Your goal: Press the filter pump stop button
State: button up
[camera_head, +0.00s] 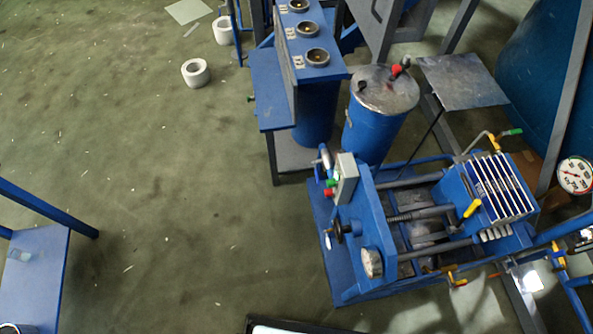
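A small grey control box (347,178) is mounted on the upright blue end plate of the filter press (372,225), right of the picture's middle. On its left face sit a green button (332,183) and, just below it, a red button (328,193). Both stick out to the left. Any labels on them are too small to read. My gripper is not in view, so its distance from the buttons cannot be told.
A blue drum (378,115) stands behind the press, beside a blue stand (318,75) with round openings. A black handwheel (341,230) projects below the buttons. A blue table (35,275) is at the left. The green floor (180,190) between is open.

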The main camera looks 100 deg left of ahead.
aim_at(329, 191)
jog(key=k, duration=0.7)
jog(key=z, duration=1.45)
jog(key=i, duration=1.45)
jog(key=u, duration=4.6)
jog(key=i, duration=0.55)
jog(key=u, duration=0.05)
